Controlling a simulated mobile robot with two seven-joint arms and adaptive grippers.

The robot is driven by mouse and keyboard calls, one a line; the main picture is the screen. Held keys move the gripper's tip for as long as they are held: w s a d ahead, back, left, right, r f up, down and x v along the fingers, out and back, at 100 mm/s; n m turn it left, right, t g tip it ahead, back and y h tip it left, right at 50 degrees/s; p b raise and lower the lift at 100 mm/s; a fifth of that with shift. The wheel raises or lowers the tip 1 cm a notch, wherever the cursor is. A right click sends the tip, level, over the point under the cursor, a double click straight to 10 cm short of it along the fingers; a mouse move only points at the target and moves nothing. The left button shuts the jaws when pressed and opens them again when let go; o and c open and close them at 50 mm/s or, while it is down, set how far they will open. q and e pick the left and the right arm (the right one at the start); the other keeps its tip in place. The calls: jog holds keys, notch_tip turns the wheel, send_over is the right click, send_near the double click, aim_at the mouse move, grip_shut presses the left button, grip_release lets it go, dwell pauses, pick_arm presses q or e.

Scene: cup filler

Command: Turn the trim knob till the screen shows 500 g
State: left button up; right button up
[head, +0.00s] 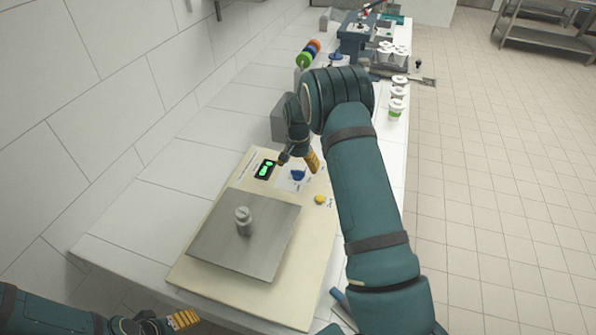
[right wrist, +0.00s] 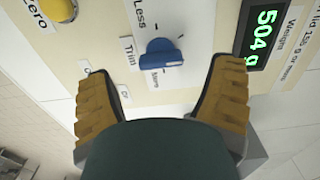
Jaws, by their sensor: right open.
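The blue trim knob (head: 298,175) sits on the cream scale panel; it also shows in the right wrist view (right wrist: 162,53) beside labels reading Trim and Less. The screen (head: 265,169) reads 504 g in green in the right wrist view (right wrist: 265,38). My right gripper (head: 299,158) is open over the panel near the knob. In the right wrist view its fingers stand on either side of the knob, apart from it, with the knob between and slightly beyond them. My left gripper (head: 165,322) is at the bottom left, away from the scale; its jaws are unclear.
A metal weight (head: 243,221) stands on the steel plate (head: 220,248). A yellow Zero button (head: 320,199) lies near the knob. A grey box (head: 283,122) stands behind the panel. White cups (head: 397,105) and a machine (head: 357,38) are farther along the counter.

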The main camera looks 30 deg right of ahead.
aim_at(298, 171)
jog(key=shift+f, duration=1.6)
jog(key=c, duration=1.2)
